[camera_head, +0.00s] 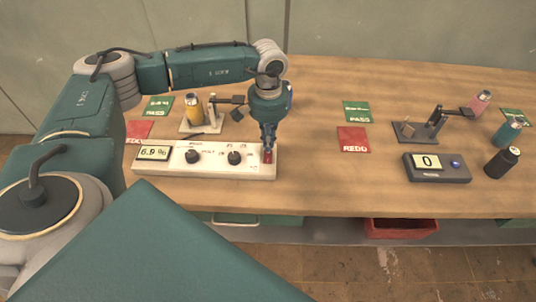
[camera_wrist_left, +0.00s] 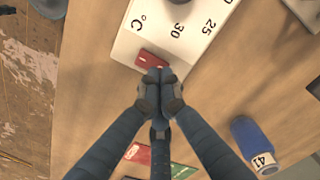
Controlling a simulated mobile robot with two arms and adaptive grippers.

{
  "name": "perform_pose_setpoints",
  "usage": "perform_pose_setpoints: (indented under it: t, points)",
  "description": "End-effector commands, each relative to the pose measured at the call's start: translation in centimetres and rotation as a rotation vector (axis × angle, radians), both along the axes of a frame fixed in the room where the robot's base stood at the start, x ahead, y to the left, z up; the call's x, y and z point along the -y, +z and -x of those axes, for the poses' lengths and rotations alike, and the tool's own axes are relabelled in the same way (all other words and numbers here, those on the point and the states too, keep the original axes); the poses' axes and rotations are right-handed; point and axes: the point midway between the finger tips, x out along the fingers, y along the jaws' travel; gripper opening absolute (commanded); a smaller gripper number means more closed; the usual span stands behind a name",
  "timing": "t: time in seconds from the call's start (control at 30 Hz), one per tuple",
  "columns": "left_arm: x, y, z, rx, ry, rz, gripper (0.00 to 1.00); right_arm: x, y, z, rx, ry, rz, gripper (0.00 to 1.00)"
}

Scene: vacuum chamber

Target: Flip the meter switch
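The meter (camera_head: 215,168) is a long white box near the table's left front edge. It has a display (camera_head: 154,152) reading about 6.9 % and two black knobs. The red switch (camera_head: 268,157) is at the meter's right end, and it also shows in the left wrist view (camera_wrist_left: 150,60). My left gripper (camera_head: 268,146) points down right over the switch. In the left wrist view its fingertips (camera_wrist_left: 158,78) are together with nothing seen between them, at the switch's edge. I cannot tell whether they touch it. My right gripper is not in view.
Behind the meter stand a yellow bottle (camera_head: 194,109) on a stand and red and green cards. To the right are a dark box (camera_head: 437,168) reading 0, another stand (camera_head: 416,131) and several bottles. The table's middle front is clear.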

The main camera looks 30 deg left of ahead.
Motion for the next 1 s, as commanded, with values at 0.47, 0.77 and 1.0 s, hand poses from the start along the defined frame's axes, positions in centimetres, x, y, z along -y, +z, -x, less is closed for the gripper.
perform_pose_setpoints:
  t: [0.47, 0.77, 1.0]
  points:
    - [0.0, -0.2, 0.0, 0.0, 0.0, 0.0, 0.0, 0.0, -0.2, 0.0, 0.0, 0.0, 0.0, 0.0]
    - [0.0, -0.7, 0.0, 0.0, 0.0, 0.0, 0.0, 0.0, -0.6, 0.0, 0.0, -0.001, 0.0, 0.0]
    - [0.0, -1.1, 0.0, 0.0, 0.0, 0.0, 0.0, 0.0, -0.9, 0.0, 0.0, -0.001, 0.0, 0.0]
